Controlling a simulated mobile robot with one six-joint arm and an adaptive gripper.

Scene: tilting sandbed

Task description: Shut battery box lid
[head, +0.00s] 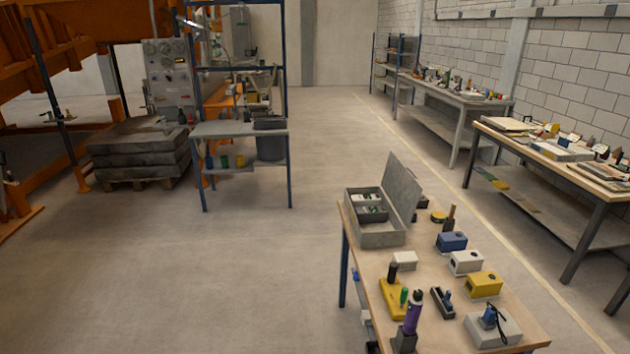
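The battery box (376,237) is a grey case at the far left corner of the near wooden-topped table. Its lid (403,187) stands upright, hinged along the box's right side, so the box is open. Inside are dark compartments with light and green items, too small to make out. My gripper is not in view.
The near table (452,329) also holds blue, white and yellow small boxes, a yellow tool (393,297) and a purple-handled tool (412,312). More workbenches (455,100) line the right wall. A shelf rack (240,130) stands left of centre. The floor (260,270) between is clear.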

